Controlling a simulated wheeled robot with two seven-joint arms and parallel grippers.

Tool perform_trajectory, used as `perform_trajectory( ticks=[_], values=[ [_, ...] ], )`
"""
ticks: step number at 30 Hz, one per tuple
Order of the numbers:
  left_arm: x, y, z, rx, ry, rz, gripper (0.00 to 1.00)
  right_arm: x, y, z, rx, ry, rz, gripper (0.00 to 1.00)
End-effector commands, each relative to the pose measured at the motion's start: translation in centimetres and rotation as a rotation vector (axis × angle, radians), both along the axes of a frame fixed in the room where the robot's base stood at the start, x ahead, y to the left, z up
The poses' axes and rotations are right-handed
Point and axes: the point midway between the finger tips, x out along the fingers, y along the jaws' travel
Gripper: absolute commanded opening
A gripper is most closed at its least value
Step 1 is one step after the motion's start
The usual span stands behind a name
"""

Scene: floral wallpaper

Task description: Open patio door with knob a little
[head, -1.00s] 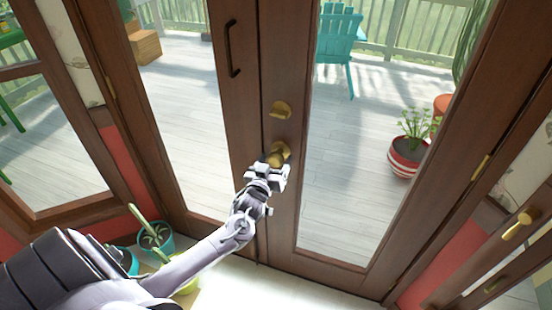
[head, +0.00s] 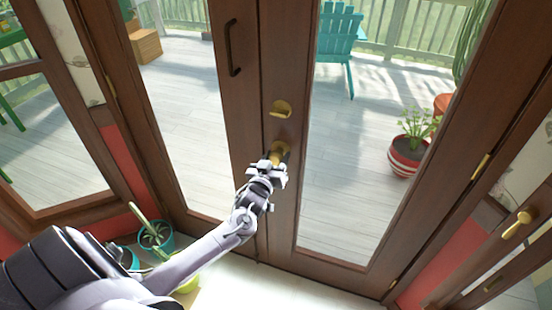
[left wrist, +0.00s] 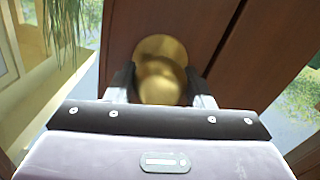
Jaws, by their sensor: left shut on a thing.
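The patio door is a brown wooden double door with large glass panes. Its right leaf (head: 292,68) carries a brass knob (head: 280,150) and a brass deadbolt plate (head: 281,109) above it. My left gripper (head: 274,164) is at the knob, and its fingers hide part of it. In the left wrist view, the gripper's two dark fingers (left wrist: 158,88) are on either side of the round brass knob (left wrist: 160,78) and shut on it. The two leaves look closed together at the middle seam. My right gripper is not in view.
A dark pull handle (head: 232,48) is on the left leaf. Potted plants (head: 153,236) stand on the floor at lower left, beside my left arm. Beyond the glass are a deck, a teal chair (head: 338,38) and a striped pot (head: 404,160). White floor lies before the door.

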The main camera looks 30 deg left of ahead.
Motion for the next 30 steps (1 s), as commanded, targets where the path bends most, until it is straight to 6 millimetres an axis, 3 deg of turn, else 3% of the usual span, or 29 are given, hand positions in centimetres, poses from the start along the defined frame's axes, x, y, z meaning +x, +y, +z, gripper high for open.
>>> perform_trajectory(
  ticks=[11,30],
  values=[
    [-0.04,-0.05,-0.06,-0.12,-0.029,0.001,0.07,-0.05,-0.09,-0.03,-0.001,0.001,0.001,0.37],
    [-0.02,-0.05,-0.04,-0.657,-0.157,0.002,0.07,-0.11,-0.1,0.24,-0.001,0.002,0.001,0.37]
  ],
)
